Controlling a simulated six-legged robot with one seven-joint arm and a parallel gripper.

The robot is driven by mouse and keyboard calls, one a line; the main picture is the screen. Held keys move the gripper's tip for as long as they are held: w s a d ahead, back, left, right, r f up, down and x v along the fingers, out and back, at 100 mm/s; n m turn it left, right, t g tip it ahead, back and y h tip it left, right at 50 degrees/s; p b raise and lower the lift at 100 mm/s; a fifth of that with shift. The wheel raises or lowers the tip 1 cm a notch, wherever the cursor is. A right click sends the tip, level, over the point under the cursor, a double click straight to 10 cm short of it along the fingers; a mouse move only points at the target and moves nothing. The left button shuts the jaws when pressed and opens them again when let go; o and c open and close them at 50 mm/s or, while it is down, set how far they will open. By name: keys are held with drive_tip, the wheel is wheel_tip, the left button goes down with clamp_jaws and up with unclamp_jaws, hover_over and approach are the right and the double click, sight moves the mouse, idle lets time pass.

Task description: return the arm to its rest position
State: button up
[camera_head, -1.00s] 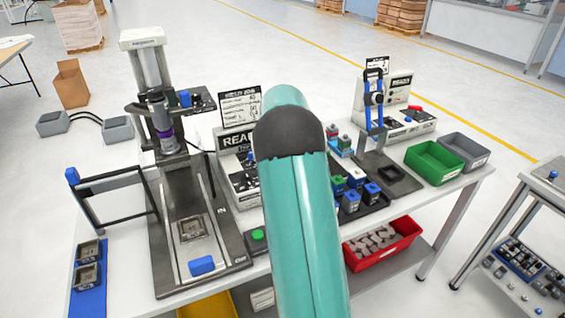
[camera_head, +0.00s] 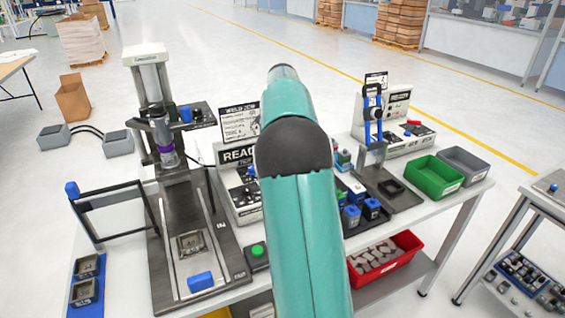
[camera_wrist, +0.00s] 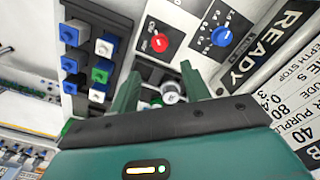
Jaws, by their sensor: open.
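My arm, teal with a dark rounded joint, stands up in the middle of the head view and hides part of the bench; my gripper cannot be made out there. In the wrist view my gripper (camera_wrist: 160,90) has its two green fingers apart, with no object held between them. Beyond the fingers are small round parts and a control panel with a red knob (camera_wrist: 159,42) and a blue knob (camera_wrist: 222,36).
The workbench carries a tall press (camera_head: 150,75), a READY control box (camera_head: 238,190), a second station (camera_head: 385,115), a green bin (camera_head: 434,176) and a grey bin (camera_head: 466,163). A red bin (camera_head: 410,243) sits below. A side table (camera_head: 535,190) stands right.

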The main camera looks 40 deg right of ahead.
drive_tip(key=shift+r, duration=1.15)
drive_tip(key=s+a+r+n+t, duration=0.1)
drive_tip(key=s+a+r+n, duration=0.15)
drive_tip(key=a, duration=0.45)
drive_tip(key=s+a+r+n+t, duration=0.1)
drive_tip(key=s+a+r+n, duration=0.15)
drive_tip(key=a, duration=0.45)
drive_tip(key=s+a+r+n+t, duration=0.1)
drive_tip(key=s+a+r, duration=0.1)
drive_tip(key=s+a, duration=0.35)
drive_tip(key=s+a+f+n+t, duration=0.1)
drive_tip(key=s+a+f+n, duration=0.2)
drive_tip(key=s+a, duration=0.4)
drive_tip(key=s+a+f+n+t, duration=0.1)
drive_tip(key=s+a+f+n, duration=0.3)
drive_tip(key=s+a, duration=0.4)
drive_tip(key=shift+a+n+t, duration=0.3)
drive_tip(key=shift+a+n, duration=0.1)
drive_tip(key=shift+a, duration=0.65)
